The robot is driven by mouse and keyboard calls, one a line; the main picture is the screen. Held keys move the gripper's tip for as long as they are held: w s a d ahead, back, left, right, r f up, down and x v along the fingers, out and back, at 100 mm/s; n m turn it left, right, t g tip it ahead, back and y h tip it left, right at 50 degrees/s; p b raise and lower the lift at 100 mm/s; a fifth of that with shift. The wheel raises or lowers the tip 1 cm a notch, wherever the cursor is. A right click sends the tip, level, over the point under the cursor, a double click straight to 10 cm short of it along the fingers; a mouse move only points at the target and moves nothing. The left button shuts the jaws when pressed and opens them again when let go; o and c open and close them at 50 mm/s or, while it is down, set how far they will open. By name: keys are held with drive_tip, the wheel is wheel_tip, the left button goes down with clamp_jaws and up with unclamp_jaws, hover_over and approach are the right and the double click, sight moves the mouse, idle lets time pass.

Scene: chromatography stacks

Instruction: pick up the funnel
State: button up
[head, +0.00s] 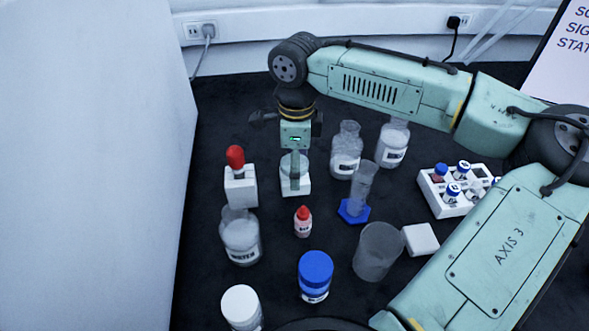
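A clear, rounded glass piece that looks like the funnel (303,164) sits in a small white stand (303,188) left of centre in the head view. My gripper (295,184) points down over it, and a pale green finger crosses in front of the glass. The finger hides the middle of the glass and part of the stand. I see the gripper nearly edge-on, so its opening and any contact with the glass cannot be made out.
A red-topped item in a white block (241,187) and a water bottle (241,238) stand left. Glass bottles (346,155), a cylinder on a blue base (355,211), a beaker (377,252) and a vial rack (440,208) stand right. A small red-capped bottle (303,225) stands in front.

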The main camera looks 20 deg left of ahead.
drive_tip(key=shift+c, duration=0.4)
drive_tip(key=c, duration=1)
